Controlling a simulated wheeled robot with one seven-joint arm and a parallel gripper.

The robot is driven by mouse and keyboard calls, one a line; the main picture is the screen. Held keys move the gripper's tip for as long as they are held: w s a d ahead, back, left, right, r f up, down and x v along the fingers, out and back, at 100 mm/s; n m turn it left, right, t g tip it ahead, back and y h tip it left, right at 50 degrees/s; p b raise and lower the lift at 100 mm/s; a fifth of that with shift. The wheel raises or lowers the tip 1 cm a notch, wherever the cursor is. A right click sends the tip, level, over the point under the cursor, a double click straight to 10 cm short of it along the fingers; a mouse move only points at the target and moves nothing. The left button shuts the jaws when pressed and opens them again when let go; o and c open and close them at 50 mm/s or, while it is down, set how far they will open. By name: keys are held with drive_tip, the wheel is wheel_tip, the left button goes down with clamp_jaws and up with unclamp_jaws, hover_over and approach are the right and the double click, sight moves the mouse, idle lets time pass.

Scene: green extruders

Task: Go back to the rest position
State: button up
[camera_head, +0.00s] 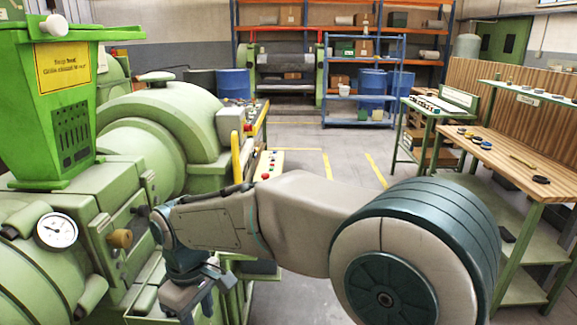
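My arm reaches from the lower right of the head view across to the left, beside the green extruder (150,150). My gripper (196,300) hangs at the arm's left end, pointing down, low in front of the extruder's side. Its fingertips run close to the bottom edge of the picture, and I cannot tell whether they are apart. No held object is visible. A wooden-coloured knob (120,238) and a round pressure gauge (55,230) on the extruder are to the left of the gripper.
A green hopper (65,110) with a yellow sign stands on the extruder. A workbench (505,152) with small tools is at the right. Blue barrels (372,85) and shelving (340,18) stand at the back. The floor aisle (345,160) beyond my arm is clear.

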drive_tip(key=w+d+r+m+t, duration=0.15)
drive_tip(key=d+m, duration=0.45)
drive_tip(key=d, duration=1.2)
drive_tip(key=s+d+m+t, duration=0.1)
drive_tip(key=s+d+m, duration=0.2)
drive_tip(key=d, duration=0.4)
drive_tip(key=s+d+f+m, duration=0.1)
drive_tip(key=s+d+m, duration=0.3)
drive_tip(key=d, duration=0.3)
drive_tip(key=shift+s+d+m+t, duration=0.3)
drive_tip(key=shift+s+d+t, duration=0.1)
drive_tip(key=shift+s, duration=0.2)
drive_tip(key=shift+a, duration=0.1)
